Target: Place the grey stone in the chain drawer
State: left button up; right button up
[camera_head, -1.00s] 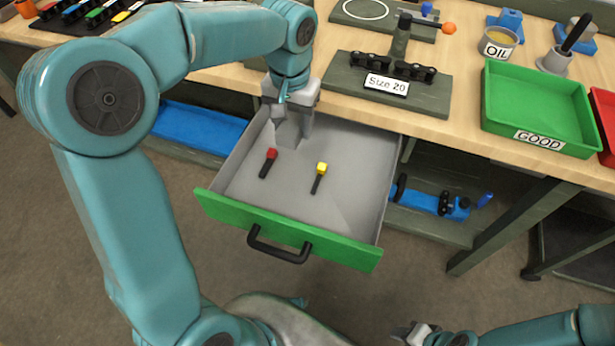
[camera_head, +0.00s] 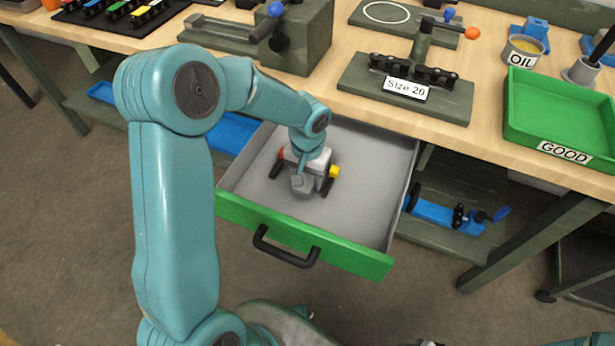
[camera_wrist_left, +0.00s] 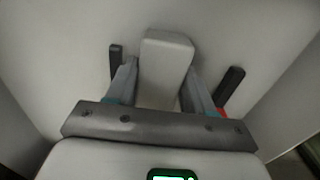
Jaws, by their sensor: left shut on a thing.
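The grey stone (camera_wrist_left: 165,65) is a pale rectangular block between the fingers of my left gripper (camera_wrist_left: 162,88) in the left wrist view. In the head view my left gripper (camera_head: 305,172) is low inside the open drawer, shut on the stone (camera_head: 302,186). I cannot tell whether the stone touches the drawer floor. The drawer has a grey inside and a green front (camera_head: 330,241) with a black handle (camera_head: 285,249). Only a sliver of my right gripper shows at the bottom edge of the head view.
A red-headed tool (camera_head: 276,168) and a yellow-headed tool (camera_head: 329,184) lie in the drawer on either side of my left gripper. The drawer's right part is clear. The bench above holds a Size 20 chain fixture (camera_head: 410,95) and a green GOOD tray (camera_head: 560,155).

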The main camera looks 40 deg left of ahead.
aim_at(307, 177)
pick_arm(q)
jog(key=shift+r, duration=0.15)
jog(key=o, duration=0.8)
jog(key=shift+r, duration=0.4)
jog(key=shift+r+p, duration=1)
jog(key=shift+r, duration=4.6)
jog(key=shift+s, duration=0.1)
